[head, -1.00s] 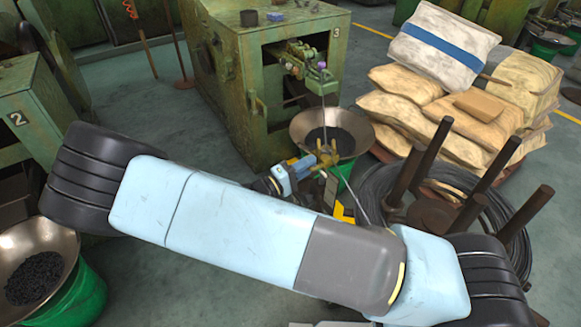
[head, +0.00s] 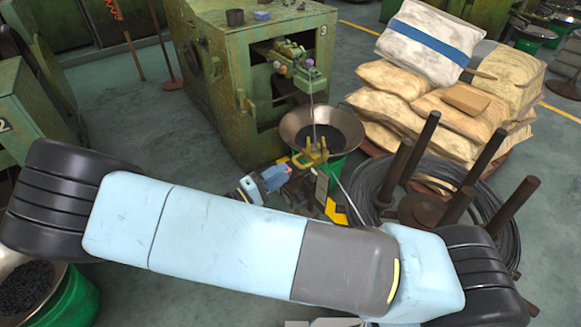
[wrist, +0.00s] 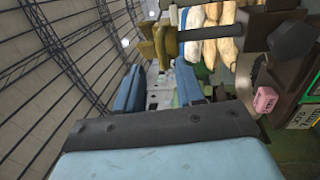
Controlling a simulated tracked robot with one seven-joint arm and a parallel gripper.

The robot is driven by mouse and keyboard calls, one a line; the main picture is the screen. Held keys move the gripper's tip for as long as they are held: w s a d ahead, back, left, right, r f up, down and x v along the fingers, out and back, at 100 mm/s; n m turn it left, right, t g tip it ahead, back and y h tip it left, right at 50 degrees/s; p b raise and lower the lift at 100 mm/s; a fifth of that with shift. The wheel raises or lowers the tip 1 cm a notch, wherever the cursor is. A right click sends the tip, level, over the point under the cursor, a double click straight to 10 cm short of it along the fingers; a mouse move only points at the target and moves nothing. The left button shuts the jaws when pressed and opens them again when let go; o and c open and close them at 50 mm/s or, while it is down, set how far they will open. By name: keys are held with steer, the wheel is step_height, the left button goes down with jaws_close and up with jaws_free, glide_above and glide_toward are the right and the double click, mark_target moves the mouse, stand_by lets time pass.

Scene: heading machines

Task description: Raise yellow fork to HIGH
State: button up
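The yellow fork (head: 311,158) shows in the head view in front of the machine marked 3, seen against the bowl of dark pieces. In the wrist view a brass-yellow part (wrist: 160,44), apparently the fork, sits on a grey rod beyond my fingers. My gripper (head: 280,178) is blue and lies just left of and below the fork in the head view. In the wrist view its two blue fingers (wrist: 160,88) stand apart, with nothing seen between them. I cannot tell whether a finger touches the fork. No HIGH mark is readable.
The green machine (head: 220,90) stands behind the fork, with a metal bowl (head: 350,130) at its front. A coil of wire with brown posts (head: 410,165) is close on the right. Stacked sacks (head: 385,105) stand behind it. A pink tag (wrist: 265,99) shows at right in the wrist view.

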steer(key=v, duration=0.6)
steer(key=shift+s+a, duration=0.2)
steer(key=shift+a, duration=0.15)
steer(key=w+d+r+m+g+y, duration=0.1)
steer(key=d+r+m+g+y, duration=0.2)
steer(key=d+r+g+y, duration=0.55)
steer(key=w+d+r+m+g+y, duration=0.15)
steer(key=d+r+g, duration=0.35)
steer(key=d+r, duration=0.7)
steer(key=s+d+r+m+t+y, duration=0.3)
steer(key=s+d+r+t+y, duration=0.2)
steer(key=s+d+r, duration=0.8)
step_height(320, 180, up, 4)
steer(key=shift+s+d+f+t+y, duration=0.15)
steer(key=shift+s+d+t+y, duration=0.2)
steer(key=shift+t, duration=0.7)
steer(key=shift+o, duration=0.4)
steer(key=shift+w+a, duration=0.1)
stand_by(1.5)
